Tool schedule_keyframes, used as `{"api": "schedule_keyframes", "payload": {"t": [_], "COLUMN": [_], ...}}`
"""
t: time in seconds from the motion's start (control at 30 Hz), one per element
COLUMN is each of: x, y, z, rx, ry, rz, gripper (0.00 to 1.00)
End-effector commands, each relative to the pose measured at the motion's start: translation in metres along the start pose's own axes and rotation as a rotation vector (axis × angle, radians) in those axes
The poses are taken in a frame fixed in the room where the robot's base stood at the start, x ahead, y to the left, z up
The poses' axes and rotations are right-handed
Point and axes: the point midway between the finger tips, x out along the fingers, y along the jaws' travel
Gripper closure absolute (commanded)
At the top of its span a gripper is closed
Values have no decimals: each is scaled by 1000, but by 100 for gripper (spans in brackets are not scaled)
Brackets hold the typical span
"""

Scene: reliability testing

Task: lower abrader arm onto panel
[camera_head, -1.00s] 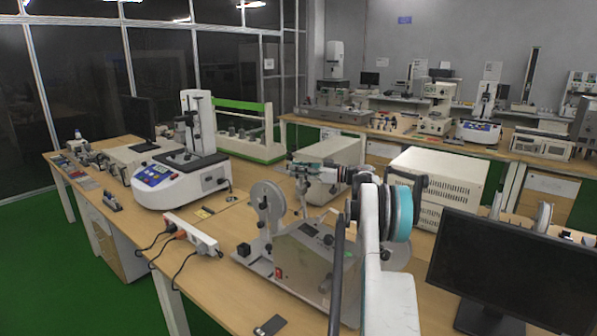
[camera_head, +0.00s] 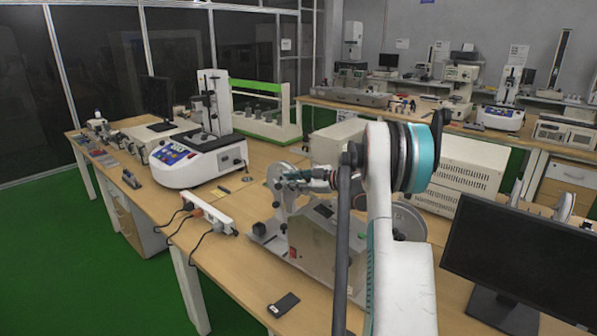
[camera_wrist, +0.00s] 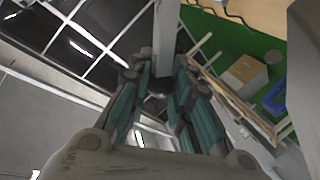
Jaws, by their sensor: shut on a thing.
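The contact and the bar's lower end are hidden. I cannot make out the panel.
A black monitor (camera_head: 522,258) stands at the front right. A power strip (camera_head: 210,213) with cables and a dark phone-like object (camera_head: 284,304) lie near the front edge. A white-and-blue tester (camera_head: 200,155) stands to the left, a beige cabinet (camera_head: 468,165) behind right.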

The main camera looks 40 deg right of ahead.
Motion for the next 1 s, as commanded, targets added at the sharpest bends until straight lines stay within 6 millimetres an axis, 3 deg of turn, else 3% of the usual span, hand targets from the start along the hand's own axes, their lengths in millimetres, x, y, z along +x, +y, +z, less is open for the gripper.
{"api": "schedule_keyframes", "payload": {"t": [0.3, 0.73, 0.77, 0.83, 1.0], "x": [8, 9, 9, 9, 9], "y": [-20, -22, -22, -22, -22], "z": [5, 5, 5, 5, 5], "rx": [-168, -184, -184, -183, -183], "ry": [-67, -73, -73, -73, -73], "rz": [1, 2, 2, 2, 2], "gripper": [100, 100, 75, 59, 59]}}
